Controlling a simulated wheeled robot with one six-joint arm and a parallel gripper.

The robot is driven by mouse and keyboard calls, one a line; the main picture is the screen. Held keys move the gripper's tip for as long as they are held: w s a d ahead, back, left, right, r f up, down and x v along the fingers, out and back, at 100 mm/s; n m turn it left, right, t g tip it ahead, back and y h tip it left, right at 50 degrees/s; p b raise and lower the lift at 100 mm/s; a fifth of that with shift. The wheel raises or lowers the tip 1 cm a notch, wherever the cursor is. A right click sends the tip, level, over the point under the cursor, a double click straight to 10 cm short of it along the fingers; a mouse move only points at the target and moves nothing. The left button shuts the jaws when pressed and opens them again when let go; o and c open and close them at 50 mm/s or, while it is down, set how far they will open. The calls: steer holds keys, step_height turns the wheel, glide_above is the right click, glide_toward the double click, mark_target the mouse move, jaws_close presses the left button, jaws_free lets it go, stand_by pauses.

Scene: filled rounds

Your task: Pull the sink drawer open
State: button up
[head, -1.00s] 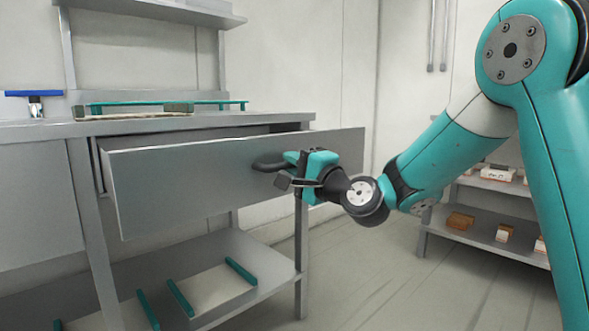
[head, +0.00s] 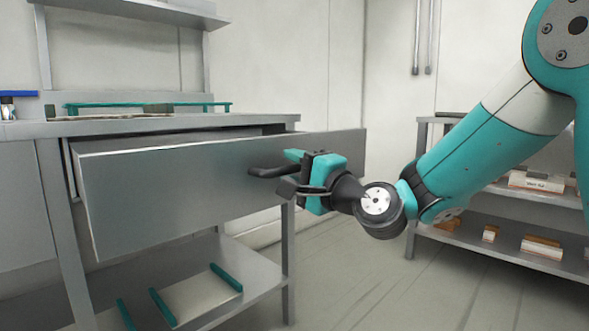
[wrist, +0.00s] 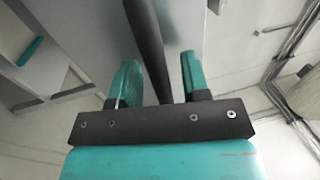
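The sink drawer (head: 180,190) is a grey metal drawer under the counter, pulled part of the way out. Its front stands clear of the counter frame, and a dark gap shows above it. Its dark bar handle (head: 268,172) is on the right half of the front. My gripper (head: 292,172) is at the handle's right part, one finger above the bar and one below. In the wrist view the bar (wrist: 146,35) runs between the two teal fingers (wrist: 160,78).
The counter (head: 225,122) holds a teal-edged rack. A lower shelf (head: 255,270) with teal strips sits below the drawer. A shelf unit (head: 430,180) with small boxes stands at right, behind my arm. The floor (head: 350,285) between them is clear.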

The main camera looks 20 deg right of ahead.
steer(key=b+v, duration=1.1)
steer(key=v, duration=0.6)
steer(key=shift+s, duration=0.15)
